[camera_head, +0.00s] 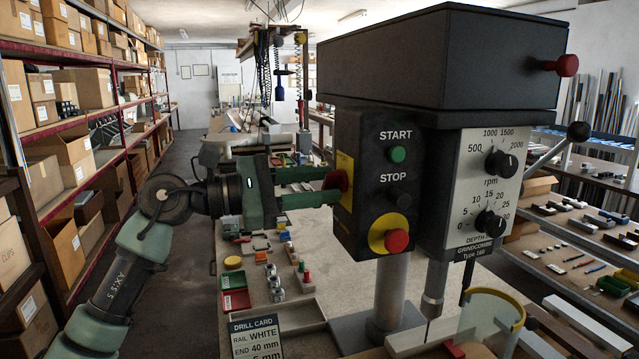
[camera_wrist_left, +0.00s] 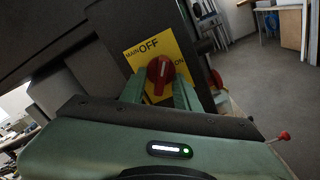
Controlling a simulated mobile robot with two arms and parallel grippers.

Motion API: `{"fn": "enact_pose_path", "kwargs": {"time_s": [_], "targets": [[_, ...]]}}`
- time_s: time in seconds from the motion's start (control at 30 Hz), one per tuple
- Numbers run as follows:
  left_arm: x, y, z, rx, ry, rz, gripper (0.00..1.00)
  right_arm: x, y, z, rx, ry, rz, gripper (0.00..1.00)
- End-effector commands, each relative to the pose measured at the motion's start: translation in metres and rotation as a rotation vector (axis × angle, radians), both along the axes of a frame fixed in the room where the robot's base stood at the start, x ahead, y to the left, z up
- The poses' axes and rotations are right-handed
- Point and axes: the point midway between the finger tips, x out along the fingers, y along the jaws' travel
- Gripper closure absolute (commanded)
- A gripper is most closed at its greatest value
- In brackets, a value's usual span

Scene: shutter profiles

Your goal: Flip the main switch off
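The main switch is a red rotary knob (camera_wrist_left: 160,72) on a yellow plate (camera_wrist_left: 182,48) marked MAIN, OFF and ON. The plate is on the left side of the drill's dark control box (camera_head: 377,232); the knob also shows in the head view (camera_head: 338,180). My left gripper (camera_wrist_left: 160,88) reaches the knob from the left, one green finger on each side of it. I cannot tell whether the fingers press on the knob or which mark it points to. In the head view, my left gripper (camera_head: 318,186) stands level with the knob. My right gripper is not seen.
The box front carries a green START button (camera_head: 397,154), a dark STOP button (camera_head: 398,196) and a red mushroom button (camera_head: 396,240). A drill card (camera_head: 254,340) and small trays (camera_head: 235,300) lie below my left arm. Shelves of boxes (camera_head: 75,150) stand left.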

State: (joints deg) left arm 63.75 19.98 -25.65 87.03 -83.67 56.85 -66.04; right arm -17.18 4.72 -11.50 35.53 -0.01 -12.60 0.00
Motion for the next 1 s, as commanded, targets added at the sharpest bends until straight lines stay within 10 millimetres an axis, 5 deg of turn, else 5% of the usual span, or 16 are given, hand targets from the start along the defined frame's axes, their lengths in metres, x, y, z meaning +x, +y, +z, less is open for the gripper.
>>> {"fn": "enact_pose_path", "kwargs": {"time_s": [0.03,0.1,0.57,1.0], "targets": [[0.000,0.000,0.000,0.000,0.000,0.000,0.84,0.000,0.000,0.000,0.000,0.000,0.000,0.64],[0.000,0.000,0.000,0.000,0.000,0.000,1.00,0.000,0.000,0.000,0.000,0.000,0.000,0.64],[0.000,0.000,-0.001,-0.021,0.064,0.000,1.00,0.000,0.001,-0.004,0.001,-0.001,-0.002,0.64],[-0.002,0.000,0.000,-0.118,0.362,0.001,1.00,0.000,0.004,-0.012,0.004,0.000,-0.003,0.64]]}}
